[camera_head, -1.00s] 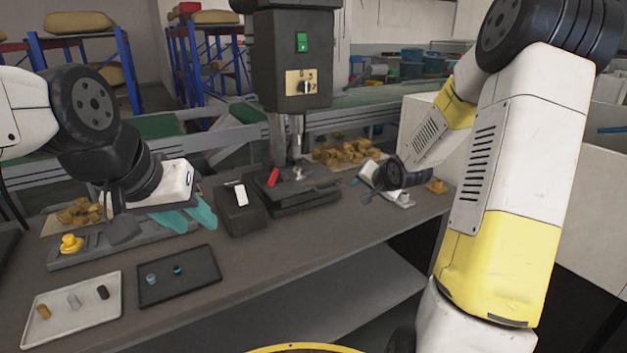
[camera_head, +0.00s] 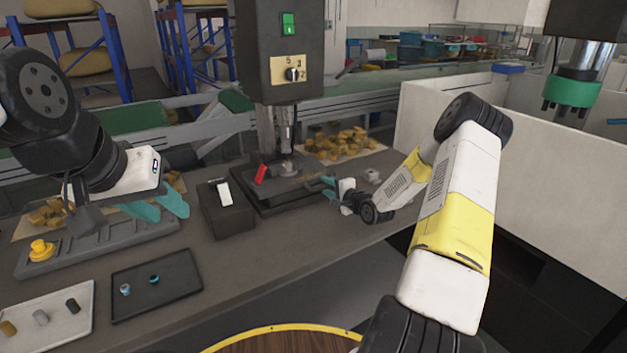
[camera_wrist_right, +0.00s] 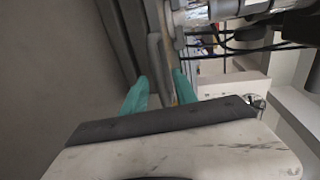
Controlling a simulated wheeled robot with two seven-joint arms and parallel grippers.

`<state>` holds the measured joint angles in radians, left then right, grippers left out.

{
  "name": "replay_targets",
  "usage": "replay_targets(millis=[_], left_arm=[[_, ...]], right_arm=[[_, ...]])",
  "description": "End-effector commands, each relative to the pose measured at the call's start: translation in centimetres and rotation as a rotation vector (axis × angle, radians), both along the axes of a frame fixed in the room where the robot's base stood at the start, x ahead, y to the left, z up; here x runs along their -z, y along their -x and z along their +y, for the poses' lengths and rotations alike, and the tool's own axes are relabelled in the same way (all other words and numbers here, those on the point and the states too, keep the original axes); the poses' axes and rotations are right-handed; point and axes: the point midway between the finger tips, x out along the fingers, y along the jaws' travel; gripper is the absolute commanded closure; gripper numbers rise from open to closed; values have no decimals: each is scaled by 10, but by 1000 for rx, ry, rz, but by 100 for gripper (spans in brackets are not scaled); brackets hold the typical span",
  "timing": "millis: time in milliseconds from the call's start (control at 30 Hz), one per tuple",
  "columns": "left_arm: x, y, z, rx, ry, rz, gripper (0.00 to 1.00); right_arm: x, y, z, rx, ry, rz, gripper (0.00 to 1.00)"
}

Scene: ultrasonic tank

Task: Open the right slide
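A dark drill press with a green switch (camera_head: 288,24) stands mid-bench. Its low dark base (camera_head: 270,197) carries a red-handled part (camera_head: 261,174). I cannot tell for sure which part is the right slide. My right gripper (camera_head: 328,187) is at the right edge of this base. In the right wrist view its teal fingers (camera_wrist_right: 160,90) are apart, with a narrow grey bar (camera_wrist_right: 156,55) lying ahead and in line with the gap. Contact cannot be told. My left gripper (camera_head: 162,207) has its teal fingers apart and empty over the grey fixture at left.
A dark box with a white switch (camera_head: 223,194) stands left of the press. Brown parts (camera_head: 340,144) lie behind. A white partition (camera_head: 520,160) bounds the right.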

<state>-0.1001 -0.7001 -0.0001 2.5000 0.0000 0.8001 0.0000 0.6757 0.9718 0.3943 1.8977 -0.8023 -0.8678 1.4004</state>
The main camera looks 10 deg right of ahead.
Motion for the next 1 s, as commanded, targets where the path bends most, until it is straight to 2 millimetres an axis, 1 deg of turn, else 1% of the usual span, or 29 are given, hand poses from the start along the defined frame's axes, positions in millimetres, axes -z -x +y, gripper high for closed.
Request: replay_targets(millis=[33, 167, 467, 500, 567, 600, 667, 1000], left_arm=[[0, 0, 0, 0, 0, 0, 64], [0, 0, 0, 0, 0, 0, 64], [0, 0, 0, 0, 0, 0, 64], [0, 0, 0, 0, 0, 0, 64], [0, 0, 0, 0, 0, 0, 64], [0, 0, 0, 0, 0, 0, 64], [0, 0, 0, 0, 0, 0, 64], [0, 0, 0, 0, 0, 0, 64]], right_arm=[[2, -7, 3, -1, 1, 0, 66], [4, -17, 6, -1, 1, 0, 66], [5, -20, 7, 0, 1, 1, 66], [5, -20, 7, 0, 1, 1, 70], [4, -20, 7, 0, 1, 1, 81], [4, -20, 7, 0, 1, 1, 89], [4, -20, 7, 0, 1, 1, 100], [4, -20, 7, 0, 1, 1, 100]])
